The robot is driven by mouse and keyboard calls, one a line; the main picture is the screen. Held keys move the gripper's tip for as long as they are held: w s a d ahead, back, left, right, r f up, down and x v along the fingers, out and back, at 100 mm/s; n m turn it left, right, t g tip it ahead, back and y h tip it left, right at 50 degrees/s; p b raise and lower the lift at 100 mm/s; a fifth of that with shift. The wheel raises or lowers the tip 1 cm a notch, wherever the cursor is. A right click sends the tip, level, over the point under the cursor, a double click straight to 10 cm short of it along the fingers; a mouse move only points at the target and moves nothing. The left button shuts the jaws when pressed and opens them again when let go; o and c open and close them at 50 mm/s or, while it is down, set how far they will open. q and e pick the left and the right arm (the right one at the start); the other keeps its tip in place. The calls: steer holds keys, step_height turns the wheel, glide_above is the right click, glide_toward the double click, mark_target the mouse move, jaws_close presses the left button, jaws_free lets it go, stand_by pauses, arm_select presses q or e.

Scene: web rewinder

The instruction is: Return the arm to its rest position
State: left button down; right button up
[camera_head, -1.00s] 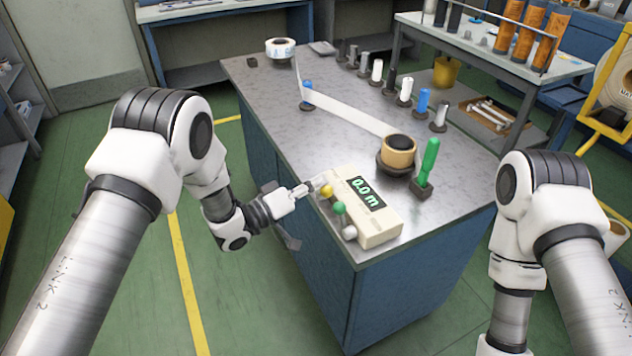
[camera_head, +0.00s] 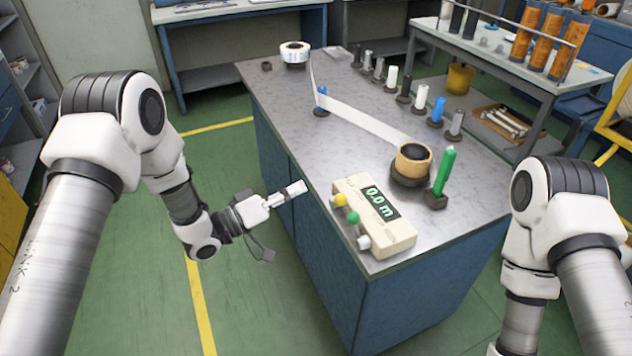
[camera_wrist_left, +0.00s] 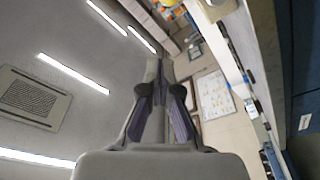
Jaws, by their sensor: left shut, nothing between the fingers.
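My left gripper (camera_head: 290,194) is shut and empty in the head view. It hangs in the air left of the workbench (camera_head: 275,98), apart from the cream counter box (camera_head: 398,236). The box reads 0.0 m and has yellow, green and white knobs on its left side. In the left wrist view the left gripper (camera_wrist_left: 158,75) points up toward the ceiling lights and a wall, with its fingers together and nothing between them. In the head view my right arm comes in at the right edge; its gripper is out of view.
On the bench stand a tape roll (camera_head: 294,52), a white web strip (camera_head: 365,122), a tan core on a spindle (camera_head: 412,163), a green lamp post (camera_head: 445,172) and several small posts. Open green floor (camera_head: 255,310) lies left of the bench.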

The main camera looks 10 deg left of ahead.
arm_select(q)
steer(key=shift+s+a+f, duration=0.2)
steer(key=shift+s+a, duration=0.1)
steer(key=shift+a, duration=0.35)
